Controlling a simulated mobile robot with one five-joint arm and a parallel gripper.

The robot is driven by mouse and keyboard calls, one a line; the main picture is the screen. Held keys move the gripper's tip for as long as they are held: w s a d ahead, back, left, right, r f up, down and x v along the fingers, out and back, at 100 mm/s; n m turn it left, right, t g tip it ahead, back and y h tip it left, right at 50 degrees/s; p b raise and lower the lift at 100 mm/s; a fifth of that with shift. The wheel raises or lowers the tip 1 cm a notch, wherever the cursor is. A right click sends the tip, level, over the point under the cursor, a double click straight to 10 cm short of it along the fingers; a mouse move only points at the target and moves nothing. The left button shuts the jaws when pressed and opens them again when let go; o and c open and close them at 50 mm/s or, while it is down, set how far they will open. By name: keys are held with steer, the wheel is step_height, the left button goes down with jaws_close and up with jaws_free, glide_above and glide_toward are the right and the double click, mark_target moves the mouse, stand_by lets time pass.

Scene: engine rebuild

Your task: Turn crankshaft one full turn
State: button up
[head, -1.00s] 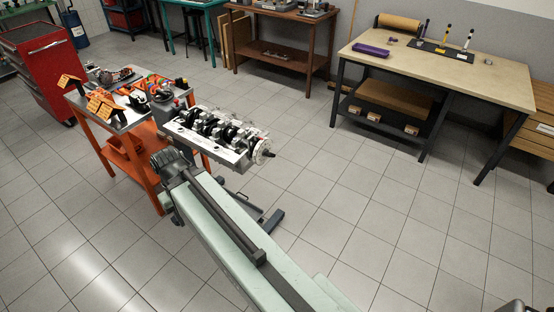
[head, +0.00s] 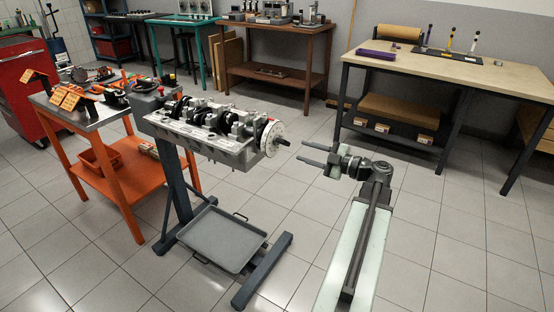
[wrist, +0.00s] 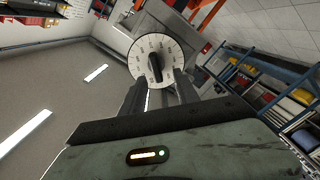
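The crankshaft (head: 222,122) lies in the upturned grey engine block (head: 225,152) on a stand. A white degree wheel (head: 272,138) is on its right end, with a short dark nose (head: 284,143) sticking out.
A grey drip tray (head: 222,238) rests on the stand's base (head: 262,272). An orange cart (head: 120,185) with parts stands left of the engine. A wooden bench (head: 440,70) is at the back right.

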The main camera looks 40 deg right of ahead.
mark_target(288, 143)
steer(key=x, duration=0.7)
steer(key=shift+w+d+r, duration=0.2)
steer(key=shift+w+r, duration=0.1)
steer(key=shift+w, duration=0.1)
jaws_close()
